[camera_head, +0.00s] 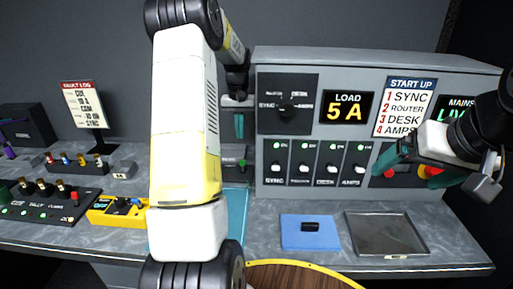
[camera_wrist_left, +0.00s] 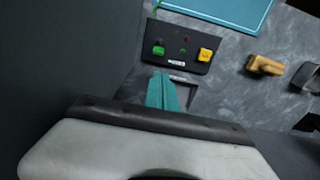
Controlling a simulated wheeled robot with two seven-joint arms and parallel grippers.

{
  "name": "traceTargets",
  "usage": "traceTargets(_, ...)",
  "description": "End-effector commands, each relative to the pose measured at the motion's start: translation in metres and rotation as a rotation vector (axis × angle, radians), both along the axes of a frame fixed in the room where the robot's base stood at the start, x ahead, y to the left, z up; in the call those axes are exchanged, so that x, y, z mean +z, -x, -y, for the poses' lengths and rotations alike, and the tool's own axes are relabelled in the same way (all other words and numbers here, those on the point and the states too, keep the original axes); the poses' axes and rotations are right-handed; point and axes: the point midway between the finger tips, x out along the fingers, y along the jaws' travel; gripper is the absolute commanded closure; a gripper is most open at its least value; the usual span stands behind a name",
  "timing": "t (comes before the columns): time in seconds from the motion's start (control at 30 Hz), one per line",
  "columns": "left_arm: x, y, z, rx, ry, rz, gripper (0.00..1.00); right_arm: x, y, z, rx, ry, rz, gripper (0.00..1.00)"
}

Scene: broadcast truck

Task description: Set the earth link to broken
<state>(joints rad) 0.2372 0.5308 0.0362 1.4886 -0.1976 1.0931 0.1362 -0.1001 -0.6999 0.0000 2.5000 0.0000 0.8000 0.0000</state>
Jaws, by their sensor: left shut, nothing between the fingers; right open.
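No part in view carries a readable earth link label, so I cannot tell surely which it is. A small black panel (camera_wrist_left: 179,47) in the left wrist view has a green block at its left, a yellow block at its right and small red and green dots between. Its label is too small to read. My left gripper (camera_head: 239,125) is shut and empty; its teal fingers (camera_wrist_left: 162,90) point towards the panel's near edge, contact unclear. A dark unit with a green part (camera_head: 242,163) shows below it in the head view. My right gripper (camera_head: 420,168) is open before the console's right side.
A yellow device (camera_head: 105,214) sits left.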

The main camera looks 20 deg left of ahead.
Motion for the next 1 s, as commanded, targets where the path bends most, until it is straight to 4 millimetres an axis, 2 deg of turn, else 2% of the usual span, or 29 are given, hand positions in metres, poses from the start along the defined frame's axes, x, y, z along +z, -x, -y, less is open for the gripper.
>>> traceTargets(0.13,-0.003,0.0,0.0,-0.001,0.0,-0.002,1.0,0.0,0.0,0.0,0.0,0.0,0.0,0.08)
traceTargets(0.23,-0.014,0.001,0.0,-0.001,0.001,-0.003,1.0,0.0,0.0,0.0,0.0,0.0,0.0,0.08)
traceTargets(0.5,-0.063,0.001,0.0,-0.001,0.001,-0.004,1.0,0.0,0.0,0.0,0.0,0.0,0.0,0.08)
traceTargets(0.7,-0.09,0.0,0.0,-0.001,0.0,-0.001,1.0,0.0,0.0,0.0,0.0,0.0,0.0,0.08)
traceTargets(1.0,-0.1,0.0,0.0,-0.001,0.0,0.001,1.0,0.0,0.0,0.0,0.0,0.0,0.0,0.08)
